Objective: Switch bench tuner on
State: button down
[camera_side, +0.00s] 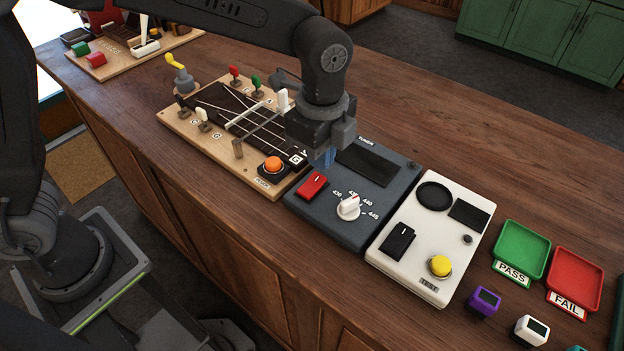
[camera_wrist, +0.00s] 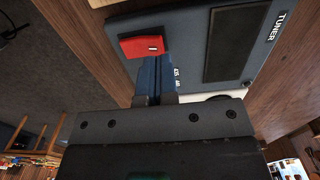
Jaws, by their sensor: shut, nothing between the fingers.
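The bench tuner (camera_side: 345,208) is a dark blue-grey box on the wooden bench, with a blank dark screen (camera_side: 367,165), a red rocker switch (camera_side: 312,186) and a white dial (camera_side: 348,207). In the wrist view the tuner (camera_wrist: 190,40) shows its red switch (camera_wrist: 144,45) just beyond my fingertips. My gripper (camera_side: 328,158) has blue fingers, shut and empty, over the tuner's back left part in the side view. In the wrist view my gripper (camera_wrist: 152,62) points at the red switch, its tips overlapping the switch's edge. Whether they touch it I cannot tell.
A wooden board with strings (camera_side: 180,121) and an orange button (camera_side: 274,165) sits left of the tuner. A white test box (camera_side: 423,272) with a yellow button stands right. Green (camera_side: 521,249) and red (camera_side: 574,278) trays lie farther right. The bench behind the tuner is clear.

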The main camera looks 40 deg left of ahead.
aim_at(320, 175)
jog(key=shift+f, duration=1.4)
dwell(0.7)
jog(key=shift+r, duration=3.55)
jog(key=s+a+r+n+t, duration=0.1)
jog(key=s+a+r+n, duration=0.2)
jog(key=a+n, duration=0.15)
jog(key=s+a+r+n+t, duration=0.1)
jog(key=s+a+r+n, duration=0.15)
jog(key=a, duration=0.35)
jog(key=s+a+f+n+t, duration=0.1)
jog(key=s+a+n+t, duration=0.2)
jog(key=s+a+n, duration=0.5)
jog(key=s+n, duration=0.2)
jog(key=n, duration=0.1)
jog(key=shift+s+a+f+t, duration=0.2)
jog(key=shift+a+f+t, duration=0.1)
jog(key=shift+a+f, duration=0.1)
